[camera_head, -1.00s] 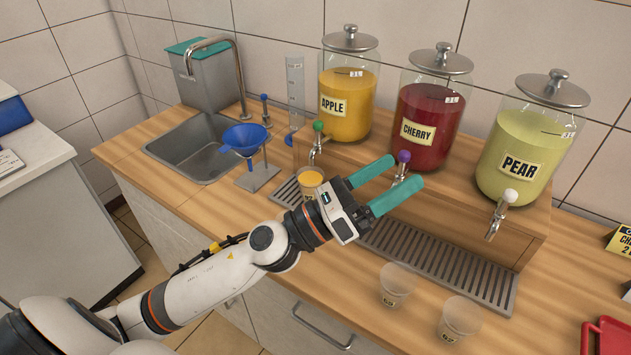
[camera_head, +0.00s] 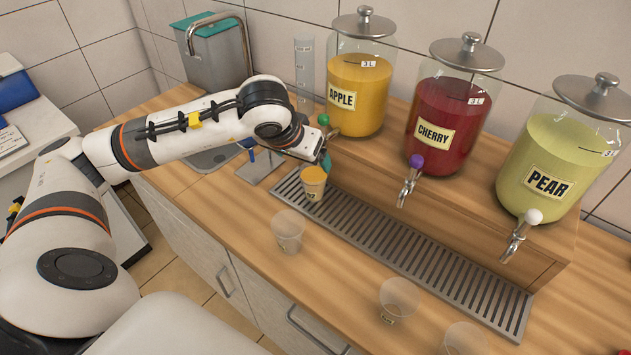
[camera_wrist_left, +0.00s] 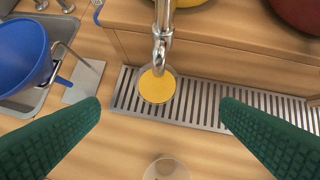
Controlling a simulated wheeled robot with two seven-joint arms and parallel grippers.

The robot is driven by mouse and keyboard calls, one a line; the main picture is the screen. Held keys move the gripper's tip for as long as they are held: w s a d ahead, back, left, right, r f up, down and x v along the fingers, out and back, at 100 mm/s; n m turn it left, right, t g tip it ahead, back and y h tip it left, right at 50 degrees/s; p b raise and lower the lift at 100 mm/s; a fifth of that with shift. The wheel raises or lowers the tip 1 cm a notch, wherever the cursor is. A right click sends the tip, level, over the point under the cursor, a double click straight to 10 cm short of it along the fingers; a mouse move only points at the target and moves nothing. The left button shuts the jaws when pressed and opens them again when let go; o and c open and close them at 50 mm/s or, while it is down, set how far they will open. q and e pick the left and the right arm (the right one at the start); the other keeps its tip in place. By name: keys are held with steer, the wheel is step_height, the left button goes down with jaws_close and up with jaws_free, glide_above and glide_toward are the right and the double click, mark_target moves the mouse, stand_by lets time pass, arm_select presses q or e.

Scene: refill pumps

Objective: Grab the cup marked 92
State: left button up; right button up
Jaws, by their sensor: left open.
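The cup (camera_head: 313,181) filled with orange-yellow juice stands upright on the drip tray under the apple tap. Its front label is small and appears to read 92. In the left wrist view the cup (camera_wrist_left: 156,88) shows from above, partly covered by the tap. My left gripper (camera_head: 324,152) is behind and just above the cup in the head view, mostly hidden by its own wrist. In the wrist view my left gripper (camera_wrist_left: 160,104) is open, one green finger on each side of the cup, touching nothing visible. My right gripper is not in view.
The apple tap (camera_wrist_left: 161,42) hangs over the cup. An empty cup (camera_head: 289,230) stands on the counter in front of the tray (camera_head: 440,255), with more empty cups (camera_head: 398,298) to the right. A blue funnel (camera_wrist_left: 25,55) stands left, by the sink.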

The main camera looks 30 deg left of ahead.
arm_select(q)
steer(key=p, duration=0.1)
glide_toward(311, 170)
steer(key=d, duration=0.2)
steer(key=p+x, duration=0.2)
steer(key=x, duration=0.1)
steer(key=s+x, duration=0.1)
steer(key=x, duration=0.1)
steer(key=shift+f+p, duration=0.2)
steer(key=shift+p, duration=0.2)
steer(key=shift+w+a+f, duration=0.1)
steer(key=shift+w+f, duration=0.1)
steer(key=shift+f, duration=0.15)
steer(key=shift+r, duration=0.1)
steer(key=c, duration=1.5)
